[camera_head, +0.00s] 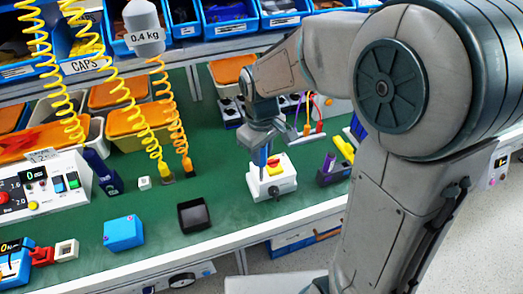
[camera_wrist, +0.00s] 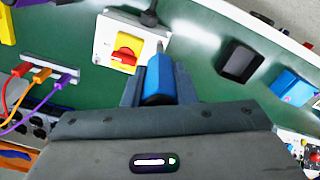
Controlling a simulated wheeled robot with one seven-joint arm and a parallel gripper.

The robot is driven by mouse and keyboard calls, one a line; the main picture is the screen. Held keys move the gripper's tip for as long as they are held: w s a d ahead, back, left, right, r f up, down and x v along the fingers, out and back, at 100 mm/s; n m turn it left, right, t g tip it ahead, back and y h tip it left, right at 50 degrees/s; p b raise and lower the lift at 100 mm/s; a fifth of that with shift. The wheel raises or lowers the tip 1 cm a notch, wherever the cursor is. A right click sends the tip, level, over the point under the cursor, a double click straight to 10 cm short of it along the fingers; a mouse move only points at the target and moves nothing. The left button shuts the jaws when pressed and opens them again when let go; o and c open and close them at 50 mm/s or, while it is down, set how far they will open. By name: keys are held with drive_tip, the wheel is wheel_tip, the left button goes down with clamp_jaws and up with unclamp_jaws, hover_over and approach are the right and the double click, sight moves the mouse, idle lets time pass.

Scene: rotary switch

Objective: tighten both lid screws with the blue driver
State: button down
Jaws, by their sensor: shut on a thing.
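My gripper (camera_head: 263,140) is shut on the blue driver (camera_wrist: 159,82) and holds it point down over the rotary switch box. The driver also shows as a short blue length in the head view (camera_head: 263,157). The white switch box (camera_head: 259,188) stands on the bench, with a red handle on a yellow plate (camera_wrist: 126,50) on its lid. In the wrist view the driver's tip lies over the lid's edge beside the yellow plate, near a corner. I cannot tell whether it touches a screw. The two lid screws are too small or hidden to make out.
A black open tray (camera_head: 193,214) and a blue box (camera_head: 123,232) stand left of the switch box. Plugged cables (camera_wrist: 40,80) are nearby. Coiled yellow hoses hang at left.

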drive_tip(key=n+p, duration=0.1)
drive_tip(key=n, duration=0.3)
drive_tip(key=shift+n, duration=0.3)
drive_tip(key=n+p, duration=0.1)
drive_tip(key=n, duration=0.2)
drive_tip(key=shift+r, duration=0.1)
drive_tip(key=n+p, duration=0.2)
drive_tip(key=n, duration=0.3)
drive_tip(key=shift+n+p, duration=0.5)
drive_tip(key=shift+n, duration=0.7)
drive_tip(key=shift+f, duration=0.5)
drive_tip(key=m+b, duration=0.2)
drive_tip(key=m, duration=0.4)
drive_tip(key=shift+f, duration=0.1)
drive_tip(key=shift+m, duration=1.1)
